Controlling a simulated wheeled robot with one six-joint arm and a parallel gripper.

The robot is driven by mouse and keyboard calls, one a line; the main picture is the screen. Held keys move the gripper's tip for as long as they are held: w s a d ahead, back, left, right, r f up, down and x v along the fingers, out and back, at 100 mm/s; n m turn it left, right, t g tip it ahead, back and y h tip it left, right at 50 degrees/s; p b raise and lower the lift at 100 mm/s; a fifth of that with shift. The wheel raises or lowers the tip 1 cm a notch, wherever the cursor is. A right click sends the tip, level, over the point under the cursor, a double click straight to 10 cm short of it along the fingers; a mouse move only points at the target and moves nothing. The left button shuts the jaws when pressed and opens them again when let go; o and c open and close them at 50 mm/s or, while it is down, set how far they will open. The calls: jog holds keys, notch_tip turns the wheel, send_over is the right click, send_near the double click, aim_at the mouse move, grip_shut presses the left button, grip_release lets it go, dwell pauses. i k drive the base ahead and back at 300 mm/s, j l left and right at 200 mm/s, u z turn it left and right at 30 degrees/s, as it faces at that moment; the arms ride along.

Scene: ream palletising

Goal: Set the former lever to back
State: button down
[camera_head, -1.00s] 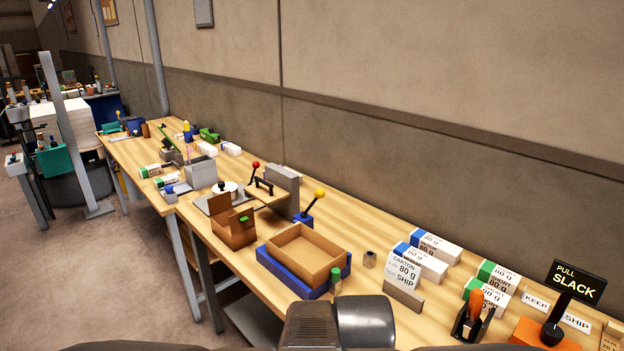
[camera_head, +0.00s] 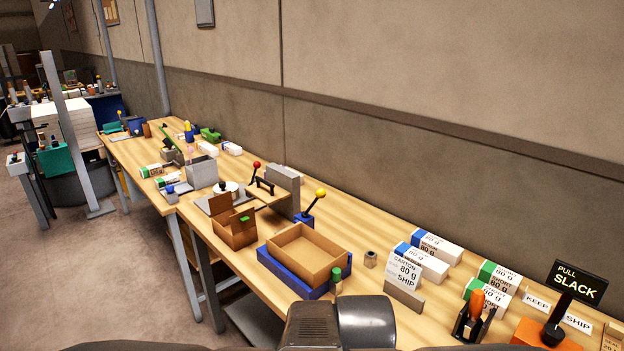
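A lever with a yellow ball knob (camera_head: 320,193) stands on a blue base (camera_head: 304,219), behind the blue tray (camera_head: 288,276) that holds an open brown carton (camera_head: 309,254). Its shaft tilts up and to the right. A second lever with a red ball knob (camera_head: 256,165) stands farther left, by a grey upright block (camera_head: 284,180). No readable label shows which of these is the former lever. My gripper is not in view. Only a dark grey part of my own arm shows at the bottom middle, in front of the bench.
A long wooden bench (camera_head: 345,221) runs along the wall. On it are a small open brown box (camera_head: 235,228), a carton sign (camera_head: 404,271), several paper reams (camera_head: 437,247), a black-handled lever (camera_head: 556,320) and a SLACK sign (camera_head: 578,283). Floor (camera_head: 120,275) is clear at left.

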aim_at(321, 193)
jog(key=i+j+u, duration=0.35)
jog(key=i+u, duration=0.1)
jog(key=u, duration=0.25)
jog(key=j, duration=0.05)
